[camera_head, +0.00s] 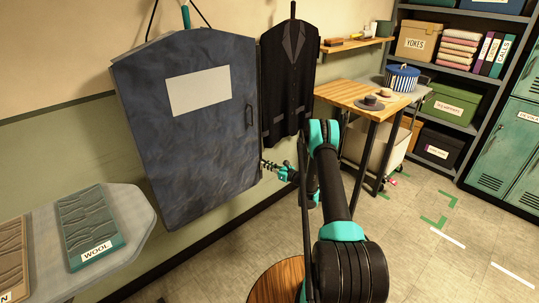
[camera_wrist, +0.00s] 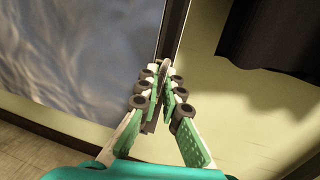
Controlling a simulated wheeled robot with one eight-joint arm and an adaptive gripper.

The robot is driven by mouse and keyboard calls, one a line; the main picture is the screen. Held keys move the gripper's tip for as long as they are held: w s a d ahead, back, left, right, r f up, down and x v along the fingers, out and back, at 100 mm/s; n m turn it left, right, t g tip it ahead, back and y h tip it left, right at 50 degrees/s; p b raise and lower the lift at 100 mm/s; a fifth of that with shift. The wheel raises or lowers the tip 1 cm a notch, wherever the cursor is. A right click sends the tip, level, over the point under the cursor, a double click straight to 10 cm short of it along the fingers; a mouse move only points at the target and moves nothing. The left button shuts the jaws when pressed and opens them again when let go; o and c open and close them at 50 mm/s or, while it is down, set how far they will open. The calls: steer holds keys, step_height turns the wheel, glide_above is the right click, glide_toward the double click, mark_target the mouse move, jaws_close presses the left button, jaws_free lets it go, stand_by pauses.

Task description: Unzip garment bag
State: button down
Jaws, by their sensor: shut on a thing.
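The bag's wrinkled face fills the left of the wrist view (camera_wrist: 75,55), bordered by a dark edge strip (camera_wrist: 174,28). My gripper (camera_head: 265,165) is at the bag's lower right edge. In the wrist view its green fingers (camera_wrist: 162,75) close together at the strip, shut on a small part there, seemingly the zip pull. The fingers mostly hide it, and the zip's teeth cannot be made out.
A dark suit jacket (camera_head: 289,75) hangs just right of the bag. A grey board (camera_head: 140,205) with fabric samples stands at lower left. A wooden table (camera_head: 362,98) with hats and a shelf unit (camera_head: 455,75) stand at right. The floor (camera_head: 440,240) at right is open.

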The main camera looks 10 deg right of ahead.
steer(key=shift+a+f, duration=0.1)
steer(key=shift+f, duration=0.6)
steer(key=c, duration=1.7)
jaws_free()
steer(key=shift+r, duration=0.15)
step_height(320, 180, up, 10)
steer(key=shift+f, duration=0.1)
